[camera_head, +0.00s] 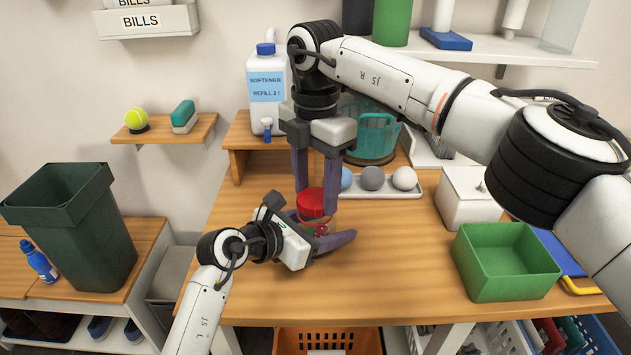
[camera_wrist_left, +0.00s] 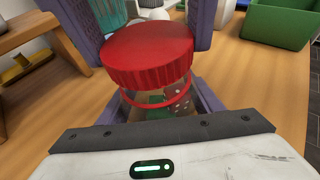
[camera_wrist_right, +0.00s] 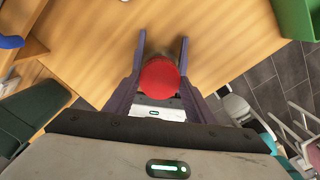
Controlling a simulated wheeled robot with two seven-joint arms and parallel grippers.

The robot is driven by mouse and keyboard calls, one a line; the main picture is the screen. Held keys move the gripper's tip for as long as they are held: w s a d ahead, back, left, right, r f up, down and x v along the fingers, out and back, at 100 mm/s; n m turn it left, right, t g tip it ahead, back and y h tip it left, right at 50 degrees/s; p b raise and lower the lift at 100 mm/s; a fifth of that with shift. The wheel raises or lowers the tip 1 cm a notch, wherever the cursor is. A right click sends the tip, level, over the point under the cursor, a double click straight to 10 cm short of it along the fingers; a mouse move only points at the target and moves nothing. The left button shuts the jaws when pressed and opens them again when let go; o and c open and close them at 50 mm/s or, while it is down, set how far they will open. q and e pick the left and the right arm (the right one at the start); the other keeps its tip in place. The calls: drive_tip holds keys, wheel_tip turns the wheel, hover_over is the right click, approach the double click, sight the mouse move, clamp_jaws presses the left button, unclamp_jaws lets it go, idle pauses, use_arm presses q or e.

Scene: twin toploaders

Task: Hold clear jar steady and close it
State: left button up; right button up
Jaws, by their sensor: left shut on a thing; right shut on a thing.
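The clear jar (camera_wrist_left: 150,99) stands on the wooden bench. Through its wall I see red and green dice-like pieces. The lid also shows in the head view (camera_head: 311,203) and the right wrist view (camera_wrist_right: 159,78). My left gripper (camera_head: 320,229) is shut around the jar, low and from the side. My right gripper (camera_head: 315,199) points down from above, its purple fingers shut on the lid from both sides.
A tray with balls (camera_head: 387,191) lies behind the jar. A green bin (camera_head: 505,262) and a white box (camera_head: 465,197) stand to the right. A softener bottle (camera_head: 266,90) stands on a riser at the back. The bench's front is clear.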

drive_tip(key=shift+f, duration=0.6)
idle(0.5)
use_arm(q)
clamp_jaws()
use_arm(e)
drive_tip(key=m, duration=1.6)
drive_tip(key=shift+s, duration=0.1)
drive_tip(key=o, duration=1)
